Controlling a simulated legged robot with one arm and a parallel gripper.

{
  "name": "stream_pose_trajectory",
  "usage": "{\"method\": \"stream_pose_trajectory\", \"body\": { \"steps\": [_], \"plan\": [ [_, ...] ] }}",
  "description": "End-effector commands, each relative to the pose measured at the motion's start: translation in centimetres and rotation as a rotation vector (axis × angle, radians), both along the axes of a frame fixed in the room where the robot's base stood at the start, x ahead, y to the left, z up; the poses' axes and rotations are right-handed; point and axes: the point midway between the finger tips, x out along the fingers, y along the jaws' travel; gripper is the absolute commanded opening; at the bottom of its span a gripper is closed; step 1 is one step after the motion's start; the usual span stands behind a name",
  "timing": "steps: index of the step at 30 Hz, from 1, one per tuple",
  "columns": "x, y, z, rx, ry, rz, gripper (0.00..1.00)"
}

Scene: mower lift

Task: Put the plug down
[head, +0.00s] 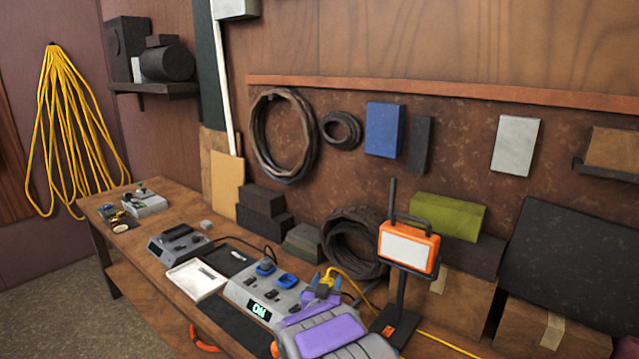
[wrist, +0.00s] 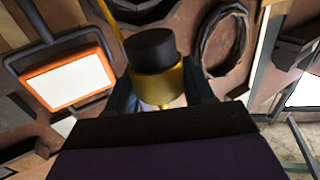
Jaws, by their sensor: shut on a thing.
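The plug (wrist: 155,75) is yellow with a black round end, and it sits between my gripper's fingers in the wrist view. In the head view the yellow plug (head: 325,285) shows at the tip of my gripper (head: 322,281), above the bench and beside the grey control box (head: 262,296). My gripper is shut on the plug. A yellow cable (head: 355,285) leads from the plug to the right. The fingertips are partly hidden by the plug and my purple arm. I cannot tell whether the plug touches anything below it.
An orange work lamp (head: 409,247) on a black stand is close to the right of my gripper. A white tray (head: 196,280), a black tray (head: 229,259) and another grey device (head: 180,243) lie left on the wooden bench (head: 150,264). Boxes and coiled hose (head: 352,240) stand behind.

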Motion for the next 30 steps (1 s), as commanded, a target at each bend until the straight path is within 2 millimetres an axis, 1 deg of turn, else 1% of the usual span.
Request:
{"method": "stream_pose_trajectory", "body": {
  "steps": [1, 6, 9, 12, 15, 17, 21, 26, 29, 30],
  "plan": [
    [0.3, -1.6, 1.8, -0.001, -0.008, 0.015, 0.2],
    [0.4, -5.3, 6.2, -0.004, -0.005, 0.093, 0.2],
    [-0.1, -7.4, 8.4, -0.004, -0.005, 0.132, 0.2],
    [-0.9, -9.3, 9.9, -0.002, -0.003, 0.16, 0.2],
    [-1.6, -10.7, 10.8, -0.003, 0.001, 0.181, 0.2],
    [-2.0, -11.3, 11.2, -0.001, 0.001, 0.189, 0.2],
    [-2.4, -11.8, 11.7, -0.003, 0.0, 0.2, 0.2],
    [-2.3, -11.7, 11.6, -0.003, 0.001, 0.202, 0.2],
    [-1.9, -10.9, 11.0, -0.001, 0.002, 0.197, 0.2],
    [-1.6, -10.3, 10.5, 0.0, 0.004, 0.192, 0.2]
  ]
}}
